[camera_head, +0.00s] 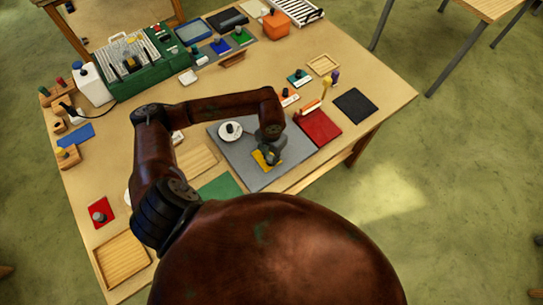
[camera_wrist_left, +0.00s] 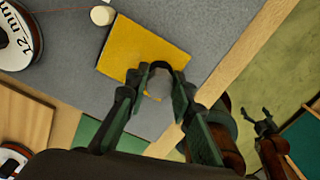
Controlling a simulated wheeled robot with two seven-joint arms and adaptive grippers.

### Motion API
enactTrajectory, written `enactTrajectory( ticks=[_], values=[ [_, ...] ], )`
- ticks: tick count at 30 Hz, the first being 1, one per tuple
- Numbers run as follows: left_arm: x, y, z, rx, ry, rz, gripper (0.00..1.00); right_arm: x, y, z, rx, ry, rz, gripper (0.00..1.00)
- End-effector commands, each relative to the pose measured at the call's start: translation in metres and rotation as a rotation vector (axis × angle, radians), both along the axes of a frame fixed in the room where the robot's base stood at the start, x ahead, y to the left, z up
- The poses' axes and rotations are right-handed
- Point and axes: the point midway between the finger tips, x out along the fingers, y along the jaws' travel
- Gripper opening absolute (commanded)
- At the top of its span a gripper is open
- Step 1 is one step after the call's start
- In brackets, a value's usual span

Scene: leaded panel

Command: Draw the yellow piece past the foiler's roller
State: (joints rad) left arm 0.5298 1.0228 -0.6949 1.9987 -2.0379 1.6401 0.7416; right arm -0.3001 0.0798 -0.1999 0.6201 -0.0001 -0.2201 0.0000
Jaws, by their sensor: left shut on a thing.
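The yellow piece (camera_head: 259,160) lies flat on the foiler's grey board (camera_head: 240,168) near its front edge. In the left wrist view the yellow piece (camera_wrist_left: 137,48) has a round grey knob on it. My left gripper (camera_wrist_left: 158,82) is shut on that knob; it also shows from above in the head view (camera_head: 269,156). A small pale roller (camera_wrist_left: 103,15) stands just beyond the piece's far left corner, seemingly apart from it. A white spool marked 12 mm (camera_wrist_left: 14,45) sits left, with a thin copper line running toward the roller. My right gripper (camera_wrist_left: 263,122) is off the table, small, fingers apart.
A red mat (camera_head: 318,128) adjoins the board on the right, with a black mat (camera_head: 355,105) beyond. The table's front edge is close to the piece.

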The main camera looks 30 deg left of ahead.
Motion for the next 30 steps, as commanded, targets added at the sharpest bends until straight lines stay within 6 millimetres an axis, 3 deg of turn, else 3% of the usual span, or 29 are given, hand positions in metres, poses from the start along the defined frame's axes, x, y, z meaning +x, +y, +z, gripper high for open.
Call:
enactTrajectory(
  ticks=[30],
  values=[
    [0.022, -0.009, 0.000, 0.001, -0.001, 0.001, 0.00, -0.001, 0.000, -0.012, 0.000, 0.002, 0.000, 0.89]
  ],
)
